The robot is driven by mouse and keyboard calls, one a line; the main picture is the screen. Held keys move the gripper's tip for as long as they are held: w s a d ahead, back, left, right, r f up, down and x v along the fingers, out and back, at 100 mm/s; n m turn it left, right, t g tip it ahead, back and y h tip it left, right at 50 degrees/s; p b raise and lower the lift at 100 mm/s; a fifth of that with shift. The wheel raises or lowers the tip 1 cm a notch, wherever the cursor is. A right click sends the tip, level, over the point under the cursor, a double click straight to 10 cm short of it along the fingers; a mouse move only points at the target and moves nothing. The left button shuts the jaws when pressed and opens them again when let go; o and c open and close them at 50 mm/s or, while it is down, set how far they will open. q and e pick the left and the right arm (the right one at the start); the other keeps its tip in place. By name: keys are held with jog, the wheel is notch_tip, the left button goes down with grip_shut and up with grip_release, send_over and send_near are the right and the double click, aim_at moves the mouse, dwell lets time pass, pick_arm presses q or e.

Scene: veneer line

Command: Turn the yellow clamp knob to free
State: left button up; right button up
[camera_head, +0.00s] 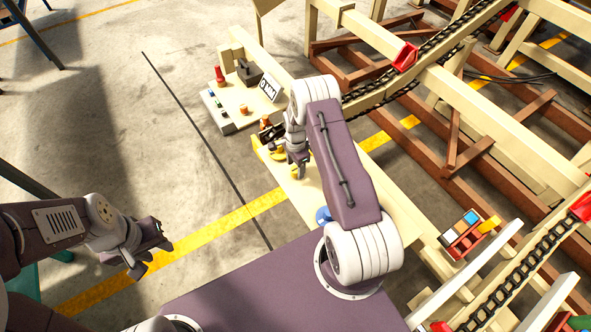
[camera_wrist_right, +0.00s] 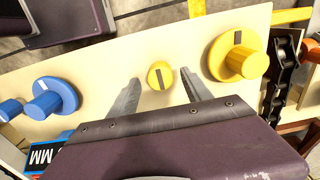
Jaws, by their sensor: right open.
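In the right wrist view a small yellow knob (camera_wrist_right: 155,80) with a dark line on its face sits on a cream panel (camera_wrist_right: 110,66). My right gripper (camera_wrist_right: 161,78) is open, one fingertip on each side of the small knob; contact is not clear. In the head view my right gripper (camera_head: 298,170) is over the cream panel and partly covers the yellow knobs. My left gripper (camera_head: 155,257) looks open and empty, above the floor at lower left.
Blue knobs (camera_wrist_right: 55,97) are on the left of the panel, with a blue label (camera_wrist_right: 48,152) below. A chain (camera_wrist_right: 283,72) runs right of the large knob. In the head view, a small control board (camera_head: 235,118) lies beyond; a conveyor frame fills the right.

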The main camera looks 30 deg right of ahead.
notch_tip(320, 180, down, 2)
jog(key=shift+f, duration=0.2)
grip_shut()
jog(key=shift+n, duration=0.4)
jog(key=n+b, duration=0.1)
jog(key=n, duration=0.2)
jog(key=shift+n, duration=0.3)
jog(key=n+b, duration=0.1)
jog(key=n, duration=0.3)
jog(key=shift+n, duration=0.3)
jog(key=n, duration=0.4)
jog(key=shift+n+b, duration=0.3)
jog(key=shift+n, duration=2.2)
